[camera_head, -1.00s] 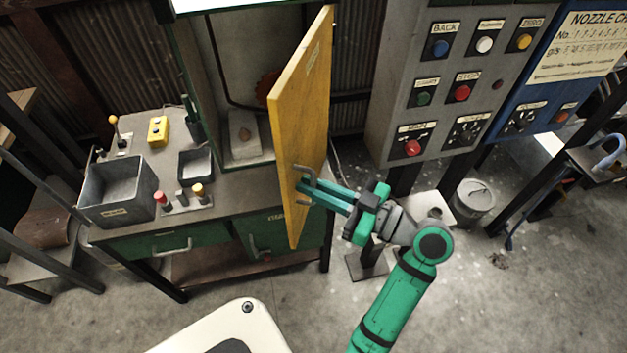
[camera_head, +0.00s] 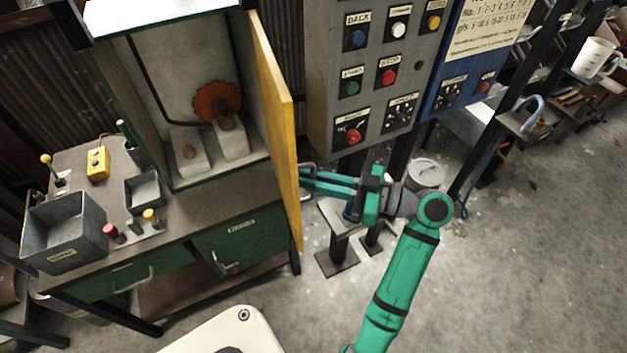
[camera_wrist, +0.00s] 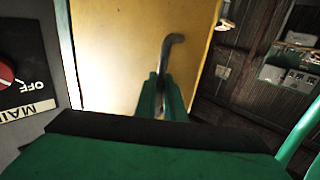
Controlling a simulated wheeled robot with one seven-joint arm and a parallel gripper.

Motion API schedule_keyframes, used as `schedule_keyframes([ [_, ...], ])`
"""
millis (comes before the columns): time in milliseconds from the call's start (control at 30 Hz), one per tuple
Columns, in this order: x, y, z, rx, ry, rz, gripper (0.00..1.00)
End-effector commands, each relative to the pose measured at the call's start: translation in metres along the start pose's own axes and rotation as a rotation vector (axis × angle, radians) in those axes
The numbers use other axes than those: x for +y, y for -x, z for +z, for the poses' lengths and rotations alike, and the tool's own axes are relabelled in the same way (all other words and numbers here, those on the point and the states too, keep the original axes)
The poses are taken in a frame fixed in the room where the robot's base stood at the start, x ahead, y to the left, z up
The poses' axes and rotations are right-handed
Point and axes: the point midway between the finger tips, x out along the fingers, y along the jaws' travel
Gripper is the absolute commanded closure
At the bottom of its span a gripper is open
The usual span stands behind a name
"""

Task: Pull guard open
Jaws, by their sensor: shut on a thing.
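The yellow guard (camera_head: 275,120) is a hinged door on the right side of the green cabinet. It stands swung open, seen nearly edge-on in the head view, and the cabinet's inside shows. In the wrist view the guard's yellow face (camera_wrist: 115,60) fills the middle, with its dark bar handle (camera_wrist: 168,58) upright on it. My gripper (camera_head: 306,180) is at the guard's outer face, shut on the handle. In the wrist view the green fingers (camera_wrist: 161,98) are on both sides of the handle's lower part.
An orange toothed wheel (camera_head: 217,102) sits inside the cabinet. A grey control panel (camera_head: 322,70) with buttons stands close to the right of the guard. A stool-like stand (camera_head: 338,215) and a bin (camera_head: 426,174) are behind my arm. The front floor is clear.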

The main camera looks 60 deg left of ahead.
Motion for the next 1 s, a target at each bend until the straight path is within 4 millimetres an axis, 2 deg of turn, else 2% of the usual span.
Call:
schedule_keyframes([
  [233, 0.001, -0.001, 0.001, -0.001, -0.003, 0.001, 1.0],
  [267, 0.001, -0.001, 0.001, -0.001, -0.003, 0.002, 0.86],
  [300, 0.001, -0.001, 0.001, -0.001, -0.003, 0.002, 0.83],
  [667, 0.001, 0.003, 0.0, -0.001, -0.001, 0.003, 0.83],
  [767, 0.001, 0.013, 0.0, -0.001, -0.001, 0.003, 0.83],
  [1000, 0.001, 0.056, 0.0, -0.001, -0.001, 0.006, 0.83],
])
